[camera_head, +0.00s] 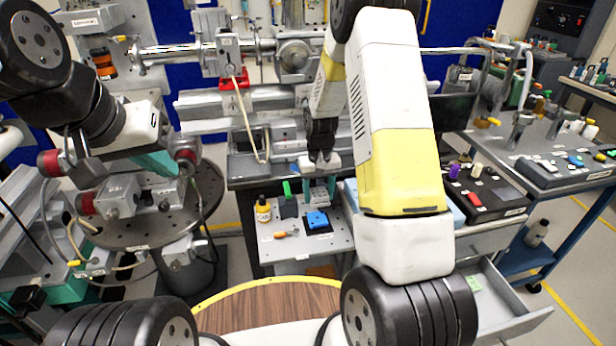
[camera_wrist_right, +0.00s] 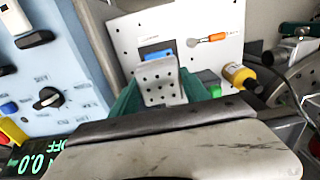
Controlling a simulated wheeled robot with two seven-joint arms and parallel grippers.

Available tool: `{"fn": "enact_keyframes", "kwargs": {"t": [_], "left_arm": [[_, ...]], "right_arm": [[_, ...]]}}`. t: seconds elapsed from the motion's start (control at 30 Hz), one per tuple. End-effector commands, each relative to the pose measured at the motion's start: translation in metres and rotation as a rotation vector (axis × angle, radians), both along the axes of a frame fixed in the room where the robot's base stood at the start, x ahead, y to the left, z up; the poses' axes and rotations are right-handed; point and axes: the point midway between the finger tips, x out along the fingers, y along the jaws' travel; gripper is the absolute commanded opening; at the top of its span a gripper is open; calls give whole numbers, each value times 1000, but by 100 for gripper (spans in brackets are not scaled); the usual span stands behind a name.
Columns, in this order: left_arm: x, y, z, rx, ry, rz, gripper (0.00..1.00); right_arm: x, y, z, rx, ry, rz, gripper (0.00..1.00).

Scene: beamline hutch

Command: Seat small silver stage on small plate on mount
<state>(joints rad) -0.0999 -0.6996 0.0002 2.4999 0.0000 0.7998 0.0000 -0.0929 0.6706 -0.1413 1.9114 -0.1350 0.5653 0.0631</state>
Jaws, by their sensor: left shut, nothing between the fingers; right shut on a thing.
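A small silver perforated block (camera_wrist_right: 160,82), which looks like the small silver stage, sits between the teal fingers of my right gripper (camera_wrist_right: 166,92) in the right wrist view. My right gripper (camera_head: 319,190) is shut on it above the small table. The held block is hard to make out in the head view. My left gripper (camera_head: 160,163) is shut and empty, near the metal stage assembly (camera_head: 125,196) on the round table. I cannot tell which part is the small plate on the mount.
The small perforated table (camera_head: 285,243) bears a yellow bottle (camera_head: 263,209), a blue block (camera_head: 317,219) and an orange-handled tool (camera_head: 287,234). A control box (camera_wrist_right: 50,75) stands close beside my right gripper. An open drawer (camera_head: 508,308) juts out at the right.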

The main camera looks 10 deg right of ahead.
Motion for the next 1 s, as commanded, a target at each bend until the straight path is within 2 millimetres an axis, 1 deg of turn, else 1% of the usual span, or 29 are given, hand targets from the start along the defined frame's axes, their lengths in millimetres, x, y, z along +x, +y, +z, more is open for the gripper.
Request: {"fn": "enact_keyframes", "kwargs": {"t": [0.6,0.8,1.0], "left_arm": [[0,0,0,0,0,0,0],[0,0,0,0,0,0,0],[0,0,0,0,0,0,0]], "right_arm": [[0,1,-54,0,1,1,0],[0,0,-63,0,-1,1,0],[0,1,-65,0,-1,1,0]]}}
